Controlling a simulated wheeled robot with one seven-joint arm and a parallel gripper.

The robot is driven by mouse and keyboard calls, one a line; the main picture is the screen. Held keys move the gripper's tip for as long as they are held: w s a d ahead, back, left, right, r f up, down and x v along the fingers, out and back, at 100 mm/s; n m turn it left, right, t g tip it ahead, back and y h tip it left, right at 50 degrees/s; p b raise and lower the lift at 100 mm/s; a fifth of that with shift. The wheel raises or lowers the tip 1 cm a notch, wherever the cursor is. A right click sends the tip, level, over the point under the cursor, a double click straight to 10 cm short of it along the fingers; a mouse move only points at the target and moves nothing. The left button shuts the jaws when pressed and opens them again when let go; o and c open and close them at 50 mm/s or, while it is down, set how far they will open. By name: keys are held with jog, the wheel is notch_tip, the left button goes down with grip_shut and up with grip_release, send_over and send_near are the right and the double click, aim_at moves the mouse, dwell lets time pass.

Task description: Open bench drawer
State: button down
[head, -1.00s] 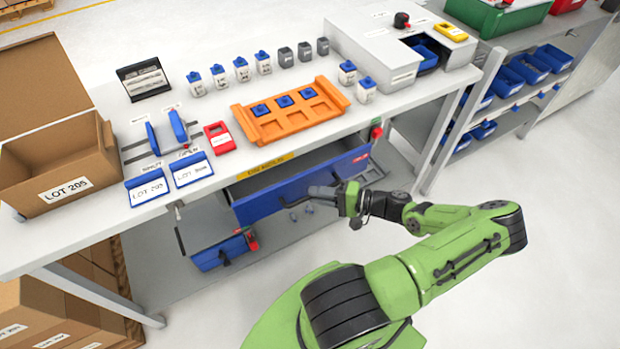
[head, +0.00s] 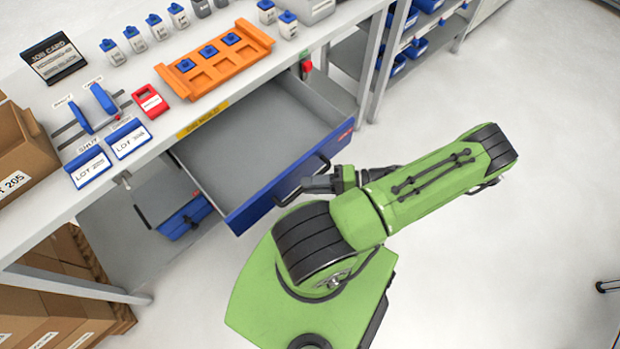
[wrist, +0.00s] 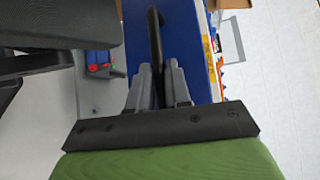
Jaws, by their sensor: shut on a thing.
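The bench drawer (head: 262,150) has a blue front and a grey interior that looks empty. It is pulled well out from under the white bench top. Its dark bar handle (head: 306,183) is on the blue front, which also shows in the wrist view (wrist: 188,45). My gripper (head: 318,184) is shut on the handle (wrist: 156,40). In the wrist view the two grey fingers (wrist: 158,88) stand on either side of the bar. Part of the handle is hidden behind the gripper in the head view.
On the bench top are an orange tray (head: 240,75), a red tag holder (head: 150,101) and white bottles with blue caps. A bench leg (head: 371,65) stands right of the drawer.

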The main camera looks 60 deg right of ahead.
jog(key=c, duration=1.1)
grip_release()
jog(key=v, duration=1.5)
jog(key=shift+s+d+r, duration=0.1)
jog(key=shift+s+d, duration=0.15)
jog(key=shift+s, duration=0.05)
